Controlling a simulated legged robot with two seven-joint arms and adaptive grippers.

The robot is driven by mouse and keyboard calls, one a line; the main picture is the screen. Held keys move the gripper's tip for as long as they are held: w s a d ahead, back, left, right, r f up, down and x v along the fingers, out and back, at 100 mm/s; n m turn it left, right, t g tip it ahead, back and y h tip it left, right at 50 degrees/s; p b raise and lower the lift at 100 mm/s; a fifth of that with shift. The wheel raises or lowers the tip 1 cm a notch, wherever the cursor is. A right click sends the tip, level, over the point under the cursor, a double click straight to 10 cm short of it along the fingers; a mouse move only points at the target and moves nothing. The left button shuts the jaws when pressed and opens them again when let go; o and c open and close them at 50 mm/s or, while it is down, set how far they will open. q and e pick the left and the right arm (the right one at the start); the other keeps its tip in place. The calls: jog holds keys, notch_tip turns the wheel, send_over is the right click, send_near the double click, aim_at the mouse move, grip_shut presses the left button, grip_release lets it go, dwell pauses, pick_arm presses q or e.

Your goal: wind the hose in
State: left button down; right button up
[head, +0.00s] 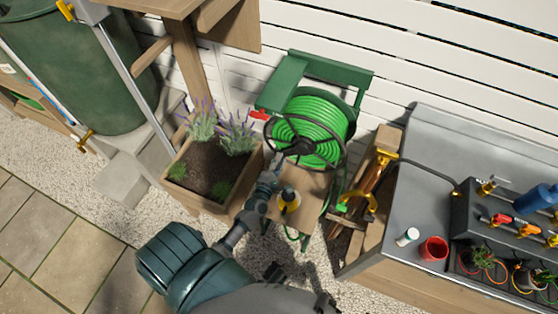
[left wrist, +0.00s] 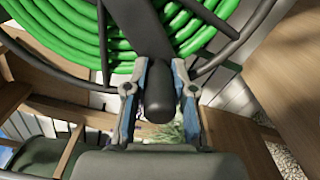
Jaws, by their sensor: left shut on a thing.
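The hose reel carries a thick coil of bright green hose (head: 322,118) on a green frame (head: 322,68) against the white slatted wall. A dark spoked wheel (head: 303,147) faces me at its front. My left gripper (head: 270,181) is at the lower left of this wheel. In the left wrist view its two fingers (left wrist: 158,95) are shut on the dark crank handle (left wrist: 161,92), one on each side. The green coil (left wrist: 60,35) fills the top of that view. A loose length of hose hangs below the reel. My right gripper is not in view.
A wooden planter (head: 211,207) with lavender stands close to the left of my gripper. A small stool-like wooden board (head: 300,215) with a dark and yellow item (head: 288,198) lies below the reel. A grey-topped bench (head: 440,150) with a red cup (head: 433,248) stands at right.

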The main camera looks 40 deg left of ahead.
pick_arm(q)
jog(key=c, duration=0.9)
grip_release()
jog(key=shift+w+a, duration=0.1)
jog(key=shift+c, duration=0.2)
jog(key=v, duration=1.2)
jog(key=shift+f, duration=0.2)
